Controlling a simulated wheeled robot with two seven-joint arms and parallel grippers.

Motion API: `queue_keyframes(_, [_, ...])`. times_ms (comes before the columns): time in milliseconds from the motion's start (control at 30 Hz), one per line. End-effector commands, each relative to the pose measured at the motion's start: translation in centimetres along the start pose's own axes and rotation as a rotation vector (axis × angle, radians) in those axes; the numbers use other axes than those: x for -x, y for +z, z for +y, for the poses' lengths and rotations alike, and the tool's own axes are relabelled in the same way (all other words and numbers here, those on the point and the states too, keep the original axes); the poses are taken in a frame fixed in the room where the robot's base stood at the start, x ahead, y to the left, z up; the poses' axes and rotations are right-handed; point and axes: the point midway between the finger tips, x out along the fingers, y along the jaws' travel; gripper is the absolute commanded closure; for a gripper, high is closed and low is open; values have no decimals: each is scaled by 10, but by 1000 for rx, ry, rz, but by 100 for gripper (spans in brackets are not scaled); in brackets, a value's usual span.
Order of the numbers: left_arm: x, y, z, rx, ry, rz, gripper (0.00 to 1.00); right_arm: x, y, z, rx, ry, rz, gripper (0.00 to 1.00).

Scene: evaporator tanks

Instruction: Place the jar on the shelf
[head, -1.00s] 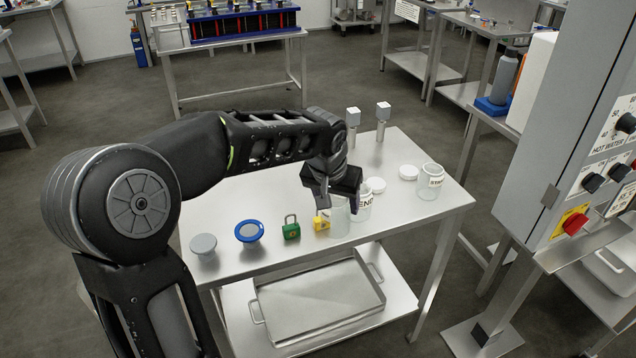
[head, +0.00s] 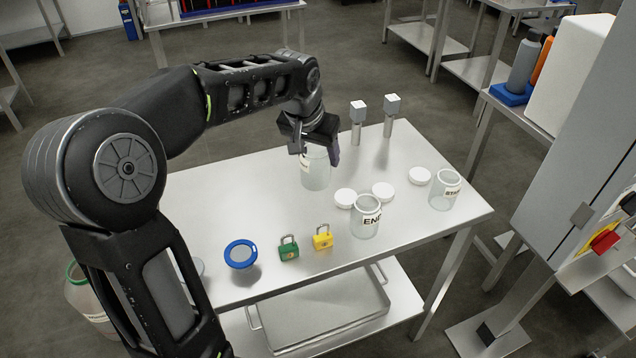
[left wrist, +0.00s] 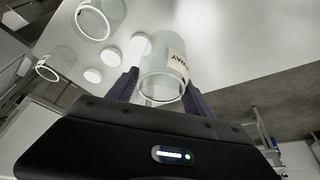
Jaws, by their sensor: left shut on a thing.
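My left gripper (head: 315,152) is shut on a clear jar (head: 316,172) over the back part of the steel table. In the left wrist view the jar (left wrist: 163,75) sits between the two fingers, its printed label partly seen. The jar looks roughly upright in the head view; whether its base touches the tabletop is hard to tell. A lower shelf (head: 406,288) shows under the table, with a metal tray (head: 320,312) on it. My right gripper is not in view.
An END jar (head: 366,222) and a START jar (head: 445,191) stand at the right, near white lids (head: 345,198). Green (head: 288,250) and yellow (head: 322,239) padlocks and a blue-rimmed disc (head: 240,254) lie along the front. Two square-topped posts (head: 358,120) stand at the back. The left-middle tabletop is clear.

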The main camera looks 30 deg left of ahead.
Motion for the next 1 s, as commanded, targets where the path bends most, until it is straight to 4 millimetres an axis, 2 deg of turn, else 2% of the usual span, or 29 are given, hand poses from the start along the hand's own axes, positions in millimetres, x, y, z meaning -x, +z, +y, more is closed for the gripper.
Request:
queue_keyframes(333, [-6,2,0,0,0,-2,85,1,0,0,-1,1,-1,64])
queue_keyframes(600, [-47,20,0,0,0,-4,85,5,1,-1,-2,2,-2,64])
queue_keyframes(700, [-56,23,0,1,0,-1,85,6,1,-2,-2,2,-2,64])
queue_keyframes(1000, [-58,24,0,0,0,1,85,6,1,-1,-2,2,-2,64])
